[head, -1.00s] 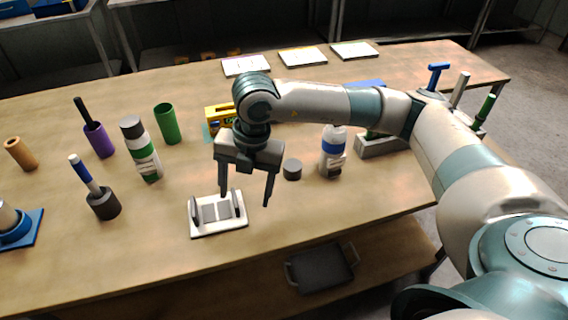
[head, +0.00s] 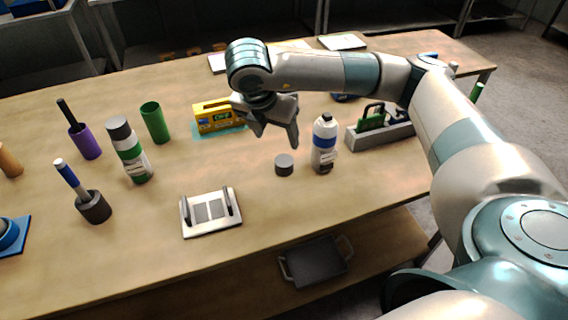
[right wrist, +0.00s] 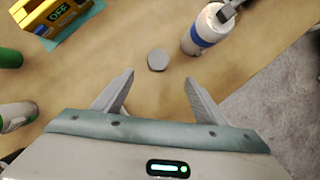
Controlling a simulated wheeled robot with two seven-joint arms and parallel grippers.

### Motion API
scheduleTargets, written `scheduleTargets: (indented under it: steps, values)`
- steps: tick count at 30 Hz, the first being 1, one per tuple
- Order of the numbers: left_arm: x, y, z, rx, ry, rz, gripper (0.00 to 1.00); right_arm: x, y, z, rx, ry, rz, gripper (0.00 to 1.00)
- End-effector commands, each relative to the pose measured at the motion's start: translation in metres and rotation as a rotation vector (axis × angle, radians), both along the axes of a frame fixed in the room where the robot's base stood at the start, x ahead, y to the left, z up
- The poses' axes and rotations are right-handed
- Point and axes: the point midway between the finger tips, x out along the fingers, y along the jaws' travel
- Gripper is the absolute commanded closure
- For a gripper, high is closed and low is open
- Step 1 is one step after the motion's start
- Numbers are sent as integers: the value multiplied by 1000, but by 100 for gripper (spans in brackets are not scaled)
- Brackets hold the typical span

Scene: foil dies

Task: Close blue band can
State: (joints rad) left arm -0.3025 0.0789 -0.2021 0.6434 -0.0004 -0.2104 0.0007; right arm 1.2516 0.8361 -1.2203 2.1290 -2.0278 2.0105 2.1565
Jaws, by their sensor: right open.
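The white can with a blue band (head: 324,145) stands upright on the table, right of the middle in the head view. It also shows at the top of the right wrist view (right wrist: 206,30). A small dark grey cap (head: 284,165) lies on the table just left of the can, apart from it. The same cap shows ahead of the fingers in the right wrist view (right wrist: 157,60). My right gripper (head: 277,138) is open and empty, above the table and up and left of the cap in the head view. My left gripper is not in view.
A white-and-green can with a grey cap (head: 130,150), a green cup (head: 155,122) and a yellow box marked OFF (head: 217,116) stand to the left. A white fixture plate (head: 211,231) lies in front. A grey tray (head: 378,133) with tools is right of the blue-band can.

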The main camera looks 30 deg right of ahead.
Motion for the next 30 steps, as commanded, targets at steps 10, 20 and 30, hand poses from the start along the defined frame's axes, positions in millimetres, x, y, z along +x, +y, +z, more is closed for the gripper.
scheduleTargets:
  steps: [10, 20, 30]
  values:
    - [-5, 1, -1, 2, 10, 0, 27, 6, -11, -34, 1, 4, -2, 34]
    - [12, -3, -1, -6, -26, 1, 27, 13, -23, -68, 1, 4, -2, 34]
    - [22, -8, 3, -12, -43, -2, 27, 21, -35, -99, 0, 3, -2, 34]
